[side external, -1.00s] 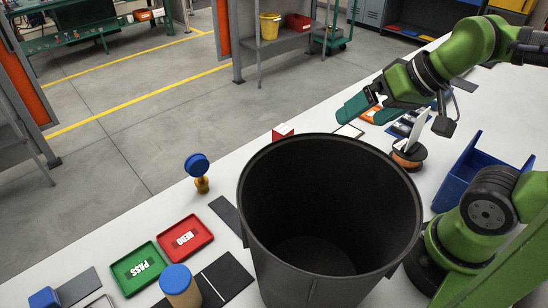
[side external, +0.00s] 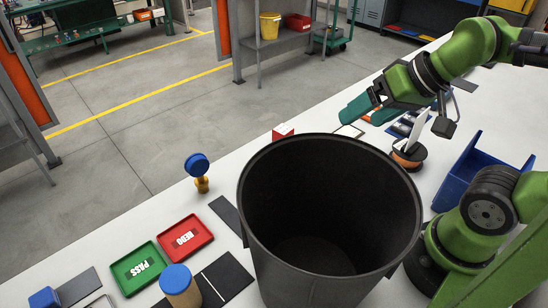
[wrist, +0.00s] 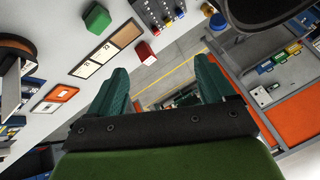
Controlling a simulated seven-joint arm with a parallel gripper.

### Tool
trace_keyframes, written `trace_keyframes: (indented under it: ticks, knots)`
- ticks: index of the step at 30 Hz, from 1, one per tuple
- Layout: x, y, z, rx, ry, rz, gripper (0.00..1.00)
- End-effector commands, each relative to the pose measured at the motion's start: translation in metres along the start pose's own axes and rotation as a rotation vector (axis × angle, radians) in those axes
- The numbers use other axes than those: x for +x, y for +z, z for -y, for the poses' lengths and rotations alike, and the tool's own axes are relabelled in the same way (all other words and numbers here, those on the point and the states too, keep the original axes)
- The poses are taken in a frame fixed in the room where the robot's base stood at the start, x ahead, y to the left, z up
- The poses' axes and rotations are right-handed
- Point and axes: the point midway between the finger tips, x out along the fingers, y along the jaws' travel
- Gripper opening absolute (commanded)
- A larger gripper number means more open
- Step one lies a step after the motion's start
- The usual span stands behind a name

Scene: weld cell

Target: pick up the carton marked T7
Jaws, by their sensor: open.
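I cannot make out a carton marked T7 in either view; no T7 marking is legible. My gripper (side external: 368,110) is at the upper right of the side external view, above the bench behind the black bin. Its two teal fingers stand apart in the wrist view (wrist: 162,85), with nothing between them. A red block (wrist: 143,51) and a green block (wrist: 97,18) lie beyond the fingers in the wrist view, apart from them. A red and white item (side external: 283,131) shows partly behind the bin; its far details are too small to read.
A large black bin (side external: 256,240) fills the middle and hides bench behind it. Red REDO (side external: 203,231) and green PASS (side external: 124,278) trays lie at left. A blue open bin (side external: 466,173) and an orange-and-black spool (side external: 408,158) are at right. A marked board (wrist: 105,50) lies flat.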

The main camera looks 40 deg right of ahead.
Motion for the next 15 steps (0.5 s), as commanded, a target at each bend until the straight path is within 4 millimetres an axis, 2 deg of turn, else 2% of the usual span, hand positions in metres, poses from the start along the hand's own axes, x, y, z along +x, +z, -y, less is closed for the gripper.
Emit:
trace_keyframes:
  ticks: [9,12,15]
  knots:
    - [0.002,0.001,-0.001,0.001,0.003,0.007,0.78]
    - [0.012,0.003,-0.004,0.010,0.022,0.051,0.78]
    - [0.026,-0.011,-0.002,0.017,0.049,0.100,0.78]
